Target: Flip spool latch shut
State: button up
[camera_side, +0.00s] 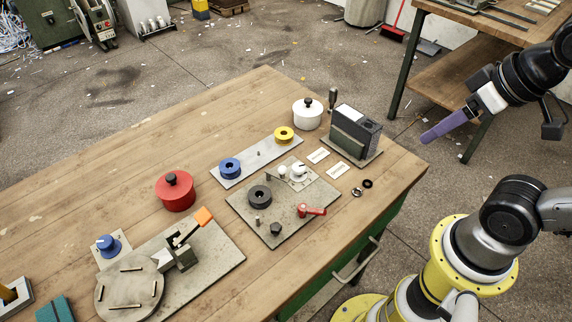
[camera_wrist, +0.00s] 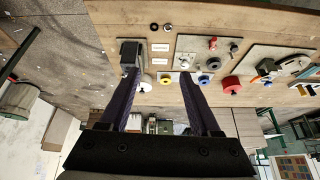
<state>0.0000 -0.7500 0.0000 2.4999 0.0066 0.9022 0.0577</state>
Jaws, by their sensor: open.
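A grey plate (camera_side: 272,237) on the workbench carries a black spool (camera_side: 260,196), a red lever (camera_side: 311,210) near its right corner, and small dark and metal posts. A white knob-like part (camera_side: 298,172) sits on a smaller plate at its back. The red lever looks like the latch and lies low, pointing right; I cannot tell whether it is open or shut. It also shows small in the wrist view (camera_wrist: 212,43). My gripper (camera_side: 428,138), with purple fingers, is high beyond the bench's right end, far from the plate. In the wrist view, its fingers (camera_wrist: 158,76) are apart and empty.
Behind the plate, a strip (camera_side: 216,180) holds blue (camera_side: 230,168) and yellow (camera_side: 284,134) spools. A red pot (camera_side: 175,191), a white pot (camera_side: 307,114), a dark upright box (camera_side: 355,132) and an orange-handled clamp (camera_side: 203,216) surround it. The front right bench corner is mostly clear.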

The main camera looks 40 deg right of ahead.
jog(key=w+a+m+y, duration=0.1)
jog(key=m, duration=0.1)
jog(key=w+a+r+m, duration=0.1)
jog(key=a+m, duration=0.1)
jog(key=w+a+m+y, duration=0.1)
jog(key=m, duration=0.1)
jog(key=shift+w+a+r+g+y, duration=0.15)
jog(key=shift+r+g+y, duration=0.15)
jog(key=shift+g, duration=0.1)
grip_shut()
jog(key=w+f+m+g+y, duration=0.2)
jog(key=w+f+m+y, duration=0.25)
jog(key=w+m, duration=0.9)
jog(key=w+d+f+m, duration=0.1)
jog(key=w+d+f, duration=0.2)
jog(key=f, duration=0.3)
jog(key=shift+w+f+g, duration=0.2)
jog(key=shift+f+g, duration=0.1)
jog(key=shift+f, duration=0.05)
